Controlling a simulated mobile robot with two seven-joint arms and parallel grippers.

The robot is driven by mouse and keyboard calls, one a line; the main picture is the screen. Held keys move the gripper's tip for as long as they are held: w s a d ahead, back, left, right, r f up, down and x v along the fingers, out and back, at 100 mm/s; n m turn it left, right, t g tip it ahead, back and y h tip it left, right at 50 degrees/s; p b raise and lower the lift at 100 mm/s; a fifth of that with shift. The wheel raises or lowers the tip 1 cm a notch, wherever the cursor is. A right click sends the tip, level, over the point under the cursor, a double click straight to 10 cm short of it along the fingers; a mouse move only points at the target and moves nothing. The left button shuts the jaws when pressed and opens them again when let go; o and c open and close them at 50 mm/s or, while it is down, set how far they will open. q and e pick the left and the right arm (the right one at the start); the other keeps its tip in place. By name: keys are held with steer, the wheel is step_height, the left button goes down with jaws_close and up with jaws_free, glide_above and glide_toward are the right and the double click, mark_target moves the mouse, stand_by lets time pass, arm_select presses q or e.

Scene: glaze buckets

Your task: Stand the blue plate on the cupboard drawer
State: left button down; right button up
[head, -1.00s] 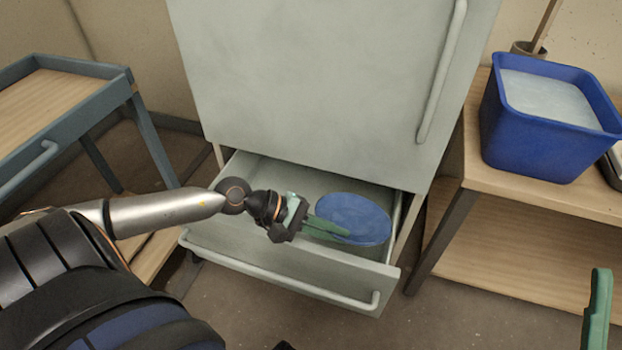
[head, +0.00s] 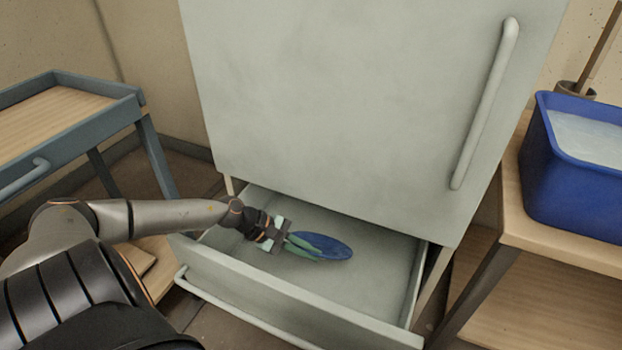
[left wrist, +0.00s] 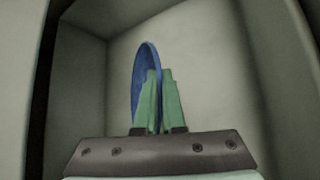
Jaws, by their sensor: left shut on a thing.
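The blue plate (head: 326,246) is inside the open lower drawer (head: 365,270) of the pale green cupboard (head: 330,90). My left gripper (head: 306,248) reaches into the drawer and its green fingers are shut on the plate's near edge. In the left wrist view the plate (left wrist: 145,85) shows almost edge-on, along the left side of the fingers (left wrist: 158,100). I cannot tell whether the plate touches the drawer floor. My right gripper is not in view.
A blue tub (head: 580,170) of pale liquid stands on a wooden table (head: 570,235) at the right. A blue-framed cart (head: 75,105) stands at the left. The drawer's right part is empty. Its front wall and handle (head: 235,310) stick out.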

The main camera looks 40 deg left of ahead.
arm_select(q)
steer(key=shift+w+f+b, duration=0.1)
steer(key=shift+f+b, duration=0.7)
steer(key=shift+f, duration=1.1)
steer(key=shift+f, duration=0.15)
steer(key=c, duration=1.5)
jaws_free()
steer(key=shift+f, duration=0.1)
steer(key=o, duration=0.5)
steer(key=shift+a+r, duration=0.1)
steer(key=shift+r, duration=0.25)
steer(key=p+v, duration=0.6)
steer(key=v, duration=0.5)
steer(key=shift+s+a+r, duration=0.15)
steer(key=shift+s+r, duration=0.05)
steer(key=shift+s, duration=0.15)
